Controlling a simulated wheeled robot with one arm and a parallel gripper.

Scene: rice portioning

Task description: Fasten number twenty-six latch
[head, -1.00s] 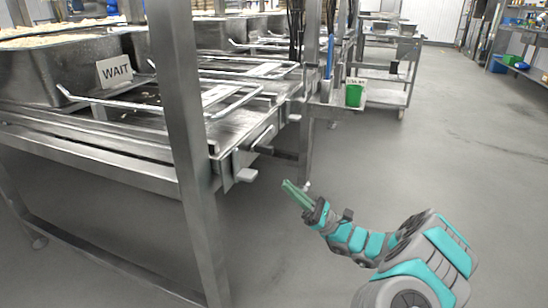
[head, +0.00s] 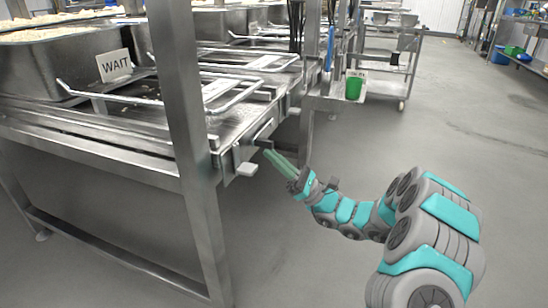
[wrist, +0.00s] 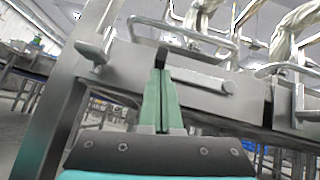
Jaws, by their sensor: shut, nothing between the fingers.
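My gripper (head: 268,154) has its green fingers pressed together and empty, pointing at the end of the steel table. In the wrist view the fingers (wrist: 160,78) lie over a flat steel plate (wrist: 125,62). A short dark bar (wrist: 162,54), which may be the latch, shows just beyond the fingertips; I cannot tell whether they touch. I cannot read a number twenty-six.
A steel table leg (head: 186,130) stands left of the gripper. Wire handles (head: 238,96), a WAIT sign (head: 114,66) and a rice-filled pan (head: 60,75) are on the table. The floor at right is clear.

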